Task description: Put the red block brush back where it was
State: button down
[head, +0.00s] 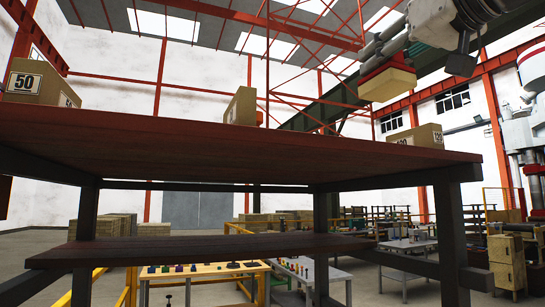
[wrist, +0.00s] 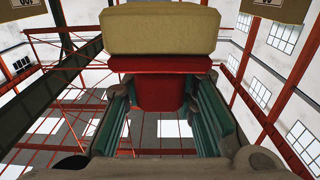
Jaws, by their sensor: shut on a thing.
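The red block brush has a red body and a thick pale tan bristle pad (head: 387,84). It is at the upper right of the head view, high above the wooden shelf top (head: 230,145). My gripper (head: 380,62) is shut on the brush's red body. In the wrist view the red body (wrist: 160,88) sits between my two fingers, with the tan pad (wrist: 160,31) at the far end. The brush touches nothing but my gripper. The rear of the shelf top is hidden by its near edge.
A lower shelf board (head: 200,249) runs beneath. Worktables (head: 405,246) stand behind.

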jog(key=d+p+x, duration=0.1)
jog(key=x, duration=0.3)
jog(key=d+f+p+x, duration=0.1)
jog(key=x, duration=0.4)
jog(key=w+d+p+x, duration=0.1)
jog(key=x, duration=0.3)
jog(key=shift+w+a+f, duration=0.15)
jog(key=shift+w, duration=0.05)
jog(key=shift+w+f, duration=0.2)
jog(key=shift+f, duration=1.6)
jog(key=shift+f, duration=0.15)
jog(key=c, duration=1.5)
grip_release()
jog(key=shift+o, duration=1)
